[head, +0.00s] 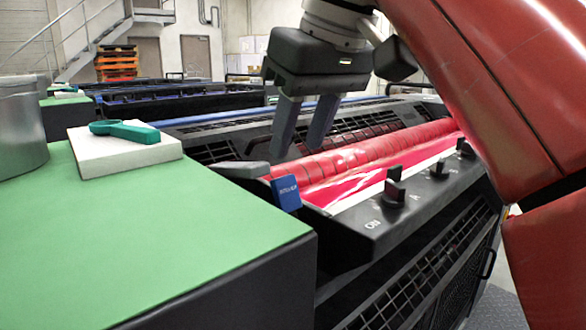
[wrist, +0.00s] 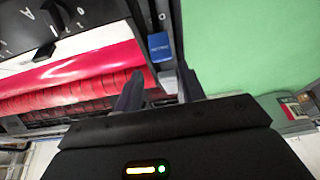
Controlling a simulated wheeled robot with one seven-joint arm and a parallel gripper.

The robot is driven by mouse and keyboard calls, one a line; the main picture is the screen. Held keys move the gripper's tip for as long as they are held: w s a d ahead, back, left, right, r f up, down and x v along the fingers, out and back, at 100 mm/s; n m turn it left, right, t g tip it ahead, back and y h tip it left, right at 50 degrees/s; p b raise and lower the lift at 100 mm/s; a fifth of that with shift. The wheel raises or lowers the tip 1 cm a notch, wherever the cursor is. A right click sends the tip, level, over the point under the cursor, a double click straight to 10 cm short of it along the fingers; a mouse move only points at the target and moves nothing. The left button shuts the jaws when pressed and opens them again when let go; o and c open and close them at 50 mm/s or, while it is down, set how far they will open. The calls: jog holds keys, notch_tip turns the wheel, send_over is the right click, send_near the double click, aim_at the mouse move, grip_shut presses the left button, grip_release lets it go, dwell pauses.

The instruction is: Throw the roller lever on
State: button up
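My gripper (head: 297,150) is open and empty above the red ink rollers (head: 340,162), its two dark fingers pointing down. A blue tag or handle end with white lettering (head: 288,193) stands at the near left corner of the ink unit, below the fingertips and apart from them. In the wrist view the blue piece (wrist: 159,47) lies ahead of the gap between the fingers of my gripper (wrist: 159,76). Black knobs (head: 394,190) stand on the unit's front ledge beside white marks, one reading "ON". I cannot tell for certain which part is the roller lever.
A green-topped bench (head: 150,235) fills the left, with a white block (head: 120,152), a teal tool (head: 125,131) and a grey metal can (head: 20,125). More ink units (head: 180,95) stand behind. Free air surrounds the fingers above the rollers.

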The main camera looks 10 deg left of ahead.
aim_at(286, 180)
jog(key=shift+x, duration=3.75)
jog(key=shift+s, duration=0.1)
grip_shut()
